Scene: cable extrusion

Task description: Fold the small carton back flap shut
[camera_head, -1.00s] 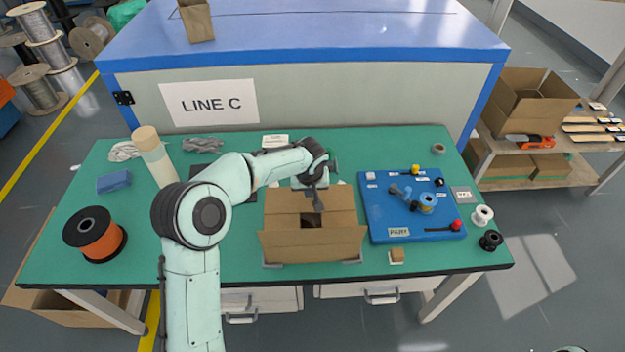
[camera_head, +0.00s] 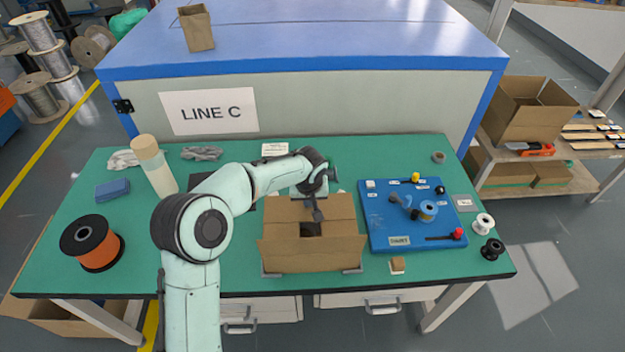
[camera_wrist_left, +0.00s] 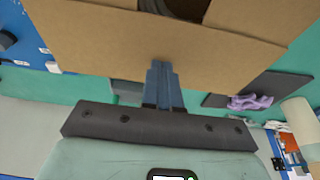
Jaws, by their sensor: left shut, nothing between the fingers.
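The small carton (camera_head: 312,258) stands on the green table in front of me, with an opening between its flaps. Its back flap (camera_head: 330,206) stretches along the far side and also shows as a broad brown panel in the left wrist view (camera_wrist_left: 220,55). My left gripper (camera_head: 317,214) is shut and empty, its fingertips at the back flap, above the far side of the carton. In the left wrist view the closed fingers (camera_wrist_left: 161,75) overlap the flap's edge; I cannot tell whether they touch it. My right gripper is not in view.
A blue board (camera_head: 385,232) with small parts is right of the carton. An orange spool (camera_head: 92,243), a blue block (camera_head: 113,188) and a pale bottle (camera_head: 158,172) stand at the left.

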